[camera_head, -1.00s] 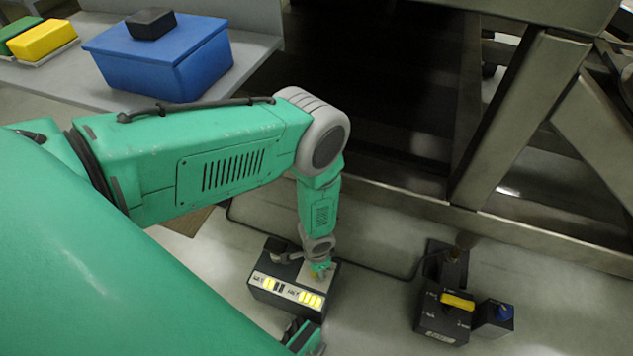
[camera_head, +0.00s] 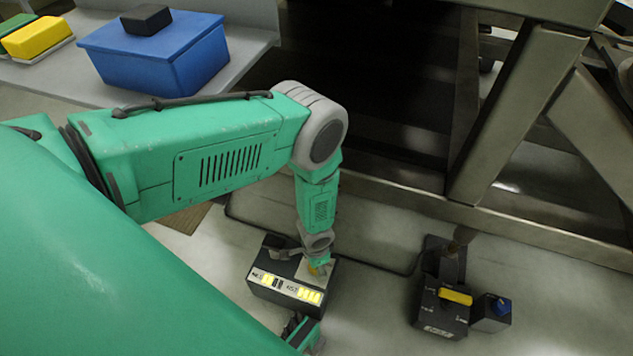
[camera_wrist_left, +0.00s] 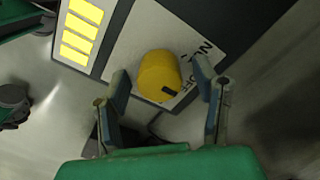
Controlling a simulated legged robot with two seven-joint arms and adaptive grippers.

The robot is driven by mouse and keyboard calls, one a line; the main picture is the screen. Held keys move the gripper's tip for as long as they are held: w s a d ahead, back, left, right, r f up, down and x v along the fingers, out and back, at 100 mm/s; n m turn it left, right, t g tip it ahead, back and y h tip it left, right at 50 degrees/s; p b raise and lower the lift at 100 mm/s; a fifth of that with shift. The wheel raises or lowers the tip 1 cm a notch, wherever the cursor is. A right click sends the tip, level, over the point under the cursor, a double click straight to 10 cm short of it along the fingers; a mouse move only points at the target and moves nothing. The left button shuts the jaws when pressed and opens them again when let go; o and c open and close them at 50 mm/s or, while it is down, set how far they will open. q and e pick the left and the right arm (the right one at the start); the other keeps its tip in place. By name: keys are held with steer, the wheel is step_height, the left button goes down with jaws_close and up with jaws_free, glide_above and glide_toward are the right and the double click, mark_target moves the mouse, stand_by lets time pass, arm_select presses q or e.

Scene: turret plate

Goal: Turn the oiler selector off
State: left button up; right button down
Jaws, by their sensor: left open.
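A yellow round knob (camera_wrist_left: 158,75) with a short black mark sits on a pale label plate in the left wrist view. The plate's lettering is partly hidden. The knob belongs to a dark control box (camera_head: 262,289) with lit yellow panels on the floor in the head view. My left gripper (camera_wrist_left: 162,77) is open, with one finger on each side of the knob. Contact between fingers and knob cannot be told. In the head view my left gripper (camera_head: 319,266) points down at the box's right part and mostly hides the knob.
A second dark box (camera_head: 440,318) with a yellow handle (camera_head: 456,297) stands to the right, beside a small box with a blue knob (camera_head: 501,306). A cable runs along the floor behind. A metal frame (camera_head: 520,115) stands behind; a blue bin (camera_head: 150,65) is on a shelf.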

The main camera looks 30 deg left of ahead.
arm_select(q)
step_height(320, 180, up, 12)
stand_by(0.4)
steer(key=shift+w+f, duration=0.1)
steer(key=shift+f, duration=0.05)
steer(key=s+a+r+n, duration=0.25)
steer(key=s+r, duration=0.35)
steer(key=s, duration=0.3)
steer(key=s+a+r+n, duration=0.2)
steer(key=s+r+n, duration=0.3)
steer(key=s, duration=0.4)
step_height(320, 180, up, 19)
steer(key=m+p, duration=0.1)
steer(key=p, duration=1.7)
steer(key=shift+w+m+t, duration=0.3)
steer(key=shift+w+m, duration=0.05)
steer(key=shift+a, duration=0.1)
